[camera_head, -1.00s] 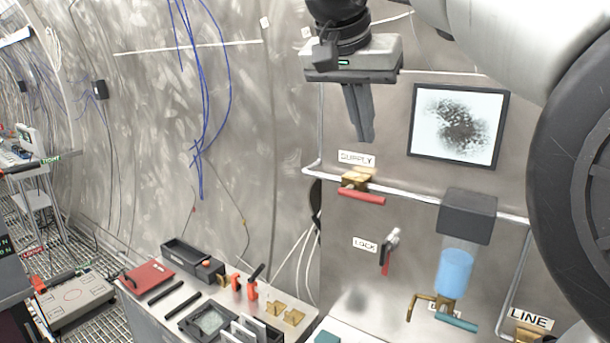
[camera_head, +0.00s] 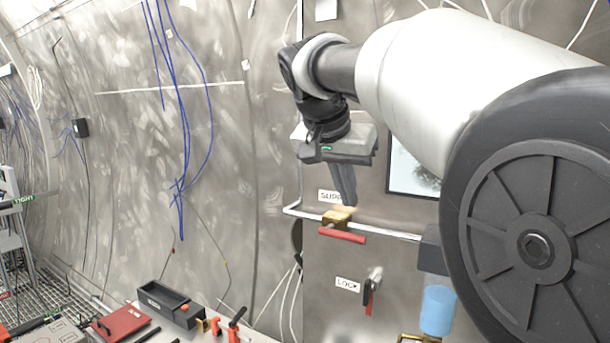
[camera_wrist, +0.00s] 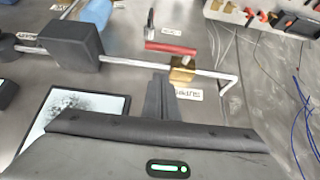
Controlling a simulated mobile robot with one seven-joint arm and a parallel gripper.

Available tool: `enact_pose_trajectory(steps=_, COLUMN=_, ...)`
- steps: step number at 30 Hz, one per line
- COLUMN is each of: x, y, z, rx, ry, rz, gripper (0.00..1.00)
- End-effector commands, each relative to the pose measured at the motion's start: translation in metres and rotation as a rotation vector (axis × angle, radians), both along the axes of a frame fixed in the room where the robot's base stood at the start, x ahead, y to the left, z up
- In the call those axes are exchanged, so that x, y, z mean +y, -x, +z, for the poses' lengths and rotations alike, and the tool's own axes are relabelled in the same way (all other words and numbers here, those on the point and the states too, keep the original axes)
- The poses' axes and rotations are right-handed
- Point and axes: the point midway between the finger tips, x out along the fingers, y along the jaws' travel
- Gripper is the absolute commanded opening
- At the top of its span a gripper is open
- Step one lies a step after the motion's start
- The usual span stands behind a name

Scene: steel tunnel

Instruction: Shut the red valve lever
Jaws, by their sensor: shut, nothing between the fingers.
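The red valve lever (camera_head: 342,235) sits on a brass valve (camera_head: 334,218) on a pipe under the SUPPLY label. It lies roughly along the pipe and points right in the head view. In the wrist view the red lever (camera_wrist: 172,48) and brass valve (camera_wrist: 182,70) show beyond my fingertips. My gripper (camera_head: 348,202) is shut and empty, pointing down in front of the panel just above the valve. Its fingers partly cover the SUPPLY label. In the wrist view my gripper (camera_wrist: 159,80) appears beside the pipe, apart from the lever; exact depth is unclear.
A second red handle (camera_head: 369,298) hangs below by the LOCK label. A dark box (camera_head: 430,250) with a blue cylinder (camera_head: 438,310) is to the right. A framed picture (camera_head: 410,176) is partly hidden by my arm. A bench with a black tray (camera_head: 168,303) stands lower left.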

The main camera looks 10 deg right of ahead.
Motion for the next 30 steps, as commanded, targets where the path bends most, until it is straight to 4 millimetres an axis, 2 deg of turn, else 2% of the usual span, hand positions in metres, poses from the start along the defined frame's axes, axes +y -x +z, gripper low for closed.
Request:
enact_pose_trajectory(steps=2, x=-0.006, y=-0.007, z=-0.014, rx=0.004, ry=0.002, rz=-0.002, gripper=0.0)
enact_pose_trajectory(steps=4, x=-0.003, y=-0.004, z=-0.026, rx=0.003, ry=0.0, rz=0.002, gripper=0.0)
enact_pose_trajectory(steps=10, x=-0.001, y=-0.001, z=-0.046, rx=0.001, ry=0.001, rz=0.002, gripper=0.0)
enact_pose_trajectory(steps=30, x=0.004, y=0.001, z=-0.054, rx=-0.016, ry=-0.02, rz=0.0, gripper=0.0)
